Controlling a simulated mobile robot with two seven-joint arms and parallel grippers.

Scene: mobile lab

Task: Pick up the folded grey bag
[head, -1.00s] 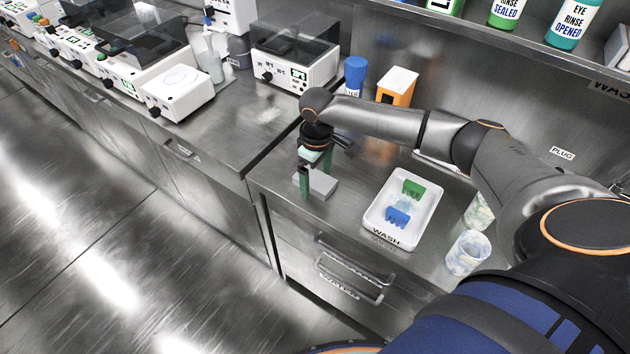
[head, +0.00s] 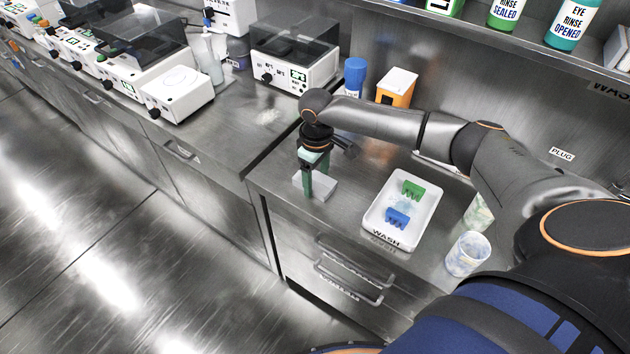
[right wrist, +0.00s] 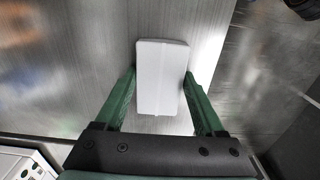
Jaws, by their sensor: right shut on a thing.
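The folded grey bag (head: 322,187) is a small pale grey flat block on the steel counter, near its front left corner. In the right wrist view the bag (right wrist: 161,80) lies between the two green fingers. My right gripper (head: 313,192) comes down on it from above, and its fingers close on the bag's two sides. The right gripper (right wrist: 163,100) is shut on the bag. In the head view the fingers hide part of the bag, and I cannot tell whether it is clear of the counter. My left gripper is not in view.
A white wash tray (head: 378,236) with a green and a blue rack stands right of the bag. Two cups (head: 467,254) stand further right. A blue-capped bottle (head: 355,75) and an orange-and-white box (head: 396,88) stand behind. The counter's front edge is close.

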